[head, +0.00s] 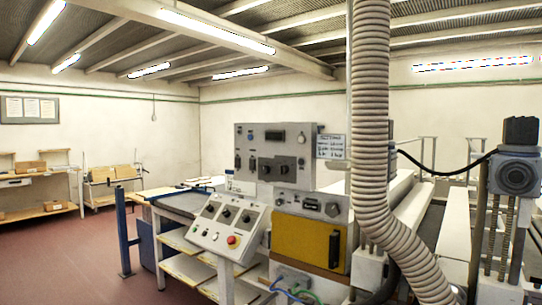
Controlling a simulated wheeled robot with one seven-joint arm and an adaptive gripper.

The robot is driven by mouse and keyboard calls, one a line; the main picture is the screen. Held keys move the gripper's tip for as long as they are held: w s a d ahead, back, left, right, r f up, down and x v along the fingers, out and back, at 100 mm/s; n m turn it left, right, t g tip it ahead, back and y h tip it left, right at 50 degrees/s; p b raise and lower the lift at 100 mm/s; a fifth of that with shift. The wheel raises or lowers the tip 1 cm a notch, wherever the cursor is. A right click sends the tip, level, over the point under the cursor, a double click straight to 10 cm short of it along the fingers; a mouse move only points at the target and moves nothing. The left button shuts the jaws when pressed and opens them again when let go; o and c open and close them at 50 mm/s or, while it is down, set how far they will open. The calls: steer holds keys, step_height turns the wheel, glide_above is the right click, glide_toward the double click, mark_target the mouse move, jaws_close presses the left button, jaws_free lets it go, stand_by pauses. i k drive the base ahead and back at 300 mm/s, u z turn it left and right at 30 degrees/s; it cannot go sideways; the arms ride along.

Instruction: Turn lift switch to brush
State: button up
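A sloped light-grey control panel (214,238) stands in the middle, with a row of dark rotary knobs (227,213) and a red button (232,240) below them. Behind it is an upright grey panel (300,182) with a dark display and several dark switches (265,168). A lower grey panel (285,202) with dark fittings sits above a yellow door. The labels are too small to read, so I cannot tell which control is the lift switch or where it points. My gripper is not in view.
A thick ribbed hose (369,120) hangs right of the panels. A grey motor unit (515,176) stands at the right, joined by a black cable. A blue post (122,232) and a table stand left of the panels. Red floor (75,265) is open at the left.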

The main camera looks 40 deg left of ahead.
mark_target(283, 169)
steer(key=u, duration=0.45)
steer(key=k, duration=0.55)
steer(key=u, duration=0.95)
steer(key=k, duration=0.8)
steer(key=u, duration=1.2)
steer(key=i, duration=2.5)
steer(key=z, duration=1.45)
steer(key=i, duration=0.65)
steer(key=z, duration=0.6)
